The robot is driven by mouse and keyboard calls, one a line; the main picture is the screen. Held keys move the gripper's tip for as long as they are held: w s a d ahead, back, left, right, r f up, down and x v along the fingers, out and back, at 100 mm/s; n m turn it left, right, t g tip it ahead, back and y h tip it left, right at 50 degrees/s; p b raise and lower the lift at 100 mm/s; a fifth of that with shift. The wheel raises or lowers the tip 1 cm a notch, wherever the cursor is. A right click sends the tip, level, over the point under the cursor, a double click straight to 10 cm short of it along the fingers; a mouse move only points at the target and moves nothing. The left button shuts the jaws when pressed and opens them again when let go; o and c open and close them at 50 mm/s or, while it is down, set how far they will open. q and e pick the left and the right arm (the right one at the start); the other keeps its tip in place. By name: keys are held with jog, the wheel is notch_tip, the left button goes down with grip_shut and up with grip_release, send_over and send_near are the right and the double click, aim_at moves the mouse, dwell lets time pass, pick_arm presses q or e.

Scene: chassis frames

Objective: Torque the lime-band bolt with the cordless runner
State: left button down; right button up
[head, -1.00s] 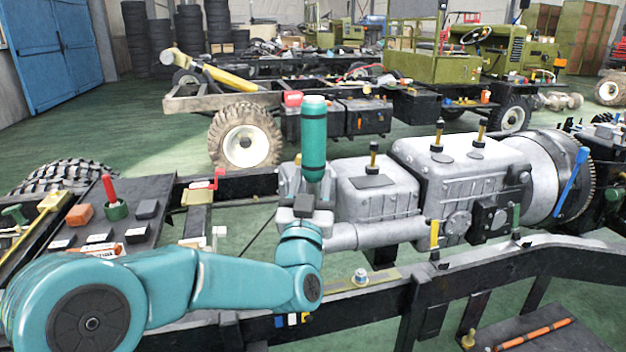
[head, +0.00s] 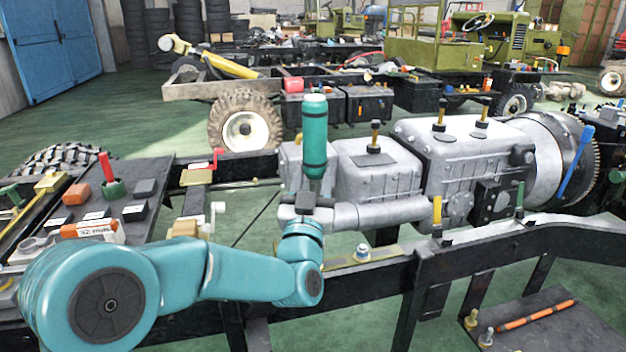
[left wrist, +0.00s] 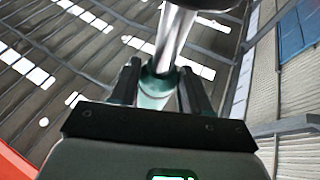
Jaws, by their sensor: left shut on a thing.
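My left gripper (head: 306,203) is shut on a teal cylinder with a pale top, which looks like the cordless runner (head: 314,135). It stands upright in the jaws, in front of the grey gearbox. In the left wrist view, the two dark fingers (left wrist: 160,88) close around a teal collar, with a bright metal shaft (left wrist: 175,38) beyond it. A hex-headed bolt (head: 362,252) sits on the near rail, right of and below the gripper. I cannot make out a lime band on it. My right gripper is out of view.
The near chassis rail (head: 470,252) crosses the front, with yellow (head: 437,212) and green (head: 519,200) upright posts. The grey gearbox (head: 465,165) stands behind it. A dark tray (head: 150,170) at left carries small parts. A lower board (head: 555,335) holds an orange stick.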

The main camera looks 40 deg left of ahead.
aim_at(314, 190)
pick_arm(q)
jog(key=shift+b, duration=0.9)
dwell(1.0)
jog(key=shift+f+b, duration=1.1)
jog(key=shift+b, duration=0.5)
dwell(0.8)
jog(key=shift+s+d+f+b, duration=0.1)
jog(key=shift+f+b, duration=0.5)
jog(key=shift+b, duration=0.1)
dwell(1.2)
jog(key=shift+f, duration=0.35)
jog(key=shift+b, duration=0.8)
dwell(0.7)
